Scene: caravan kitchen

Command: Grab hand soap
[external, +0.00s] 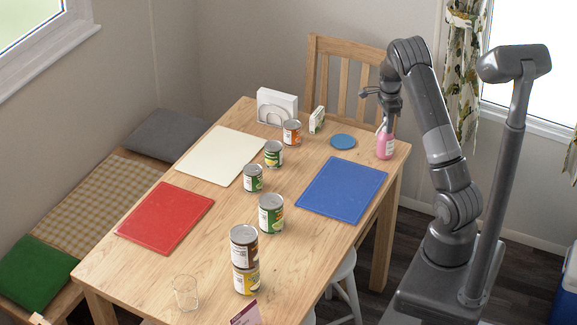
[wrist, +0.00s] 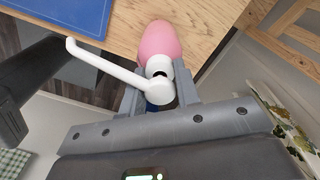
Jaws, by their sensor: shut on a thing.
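The hand soap (external: 385,146) is a pink bottle with a white pump, upright at the right corner of the wooden table (external: 200,257). In the wrist view its pink body (wrist: 158,40) is beyond the white pump head and its long spout, which points left. My gripper (external: 384,118) is above the bottle, at its top. In the wrist view my gripper (wrist: 160,88) has its two grey fingers on either side of the white pump neck, shut on it. The bottle appears to be on or very close to the table; any small gap cannot be told.
A blue coaster (external: 343,142) and a blue board (external: 343,190) lie left of the bottle. Several cans stand along the table's middle, with a napkin holder (external: 277,107) behind. A chair (external: 345,66) stands at the far edge, and a curtain (external: 463,75) hangs behind my arm.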

